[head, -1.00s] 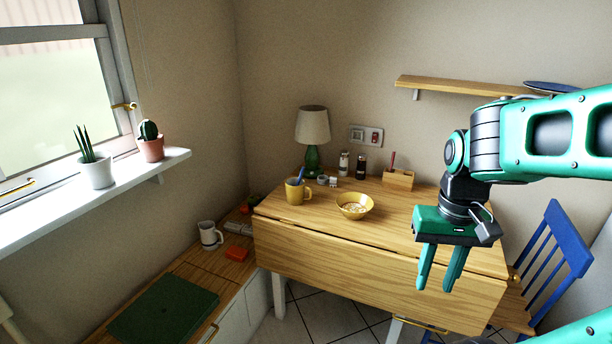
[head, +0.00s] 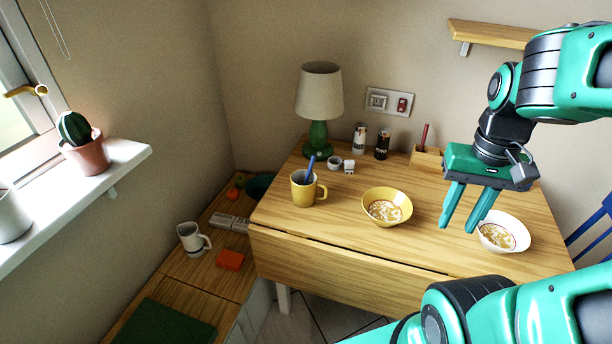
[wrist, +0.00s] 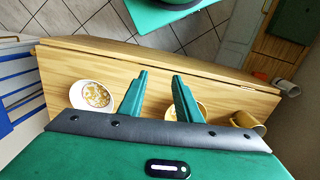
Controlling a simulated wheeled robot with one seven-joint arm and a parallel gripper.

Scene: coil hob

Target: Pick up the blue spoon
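The blue spoon (head: 310,168) stands tilted in a yellow mug (head: 303,190) on the left part of the wooden table; only its upper handle shows above the rim. The mug also shows at the right in the wrist view (wrist: 247,122), where I cannot make out the spoon. My gripper (head: 457,226) is open and empty, fingers pointing down above the right part of the table, well to the right of the mug. Its two fingers also show in the wrist view (wrist: 158,98).
A yellow bowl (head: 370,213) stands between the mug and my gripper. A white bowl (head: 519,234) is near my fingers. A lamp (head: 319,92), two shakers and a wooden holder (head: 426,160) stand along the back. A bench with a white jug (head: 190,239) is at the left.

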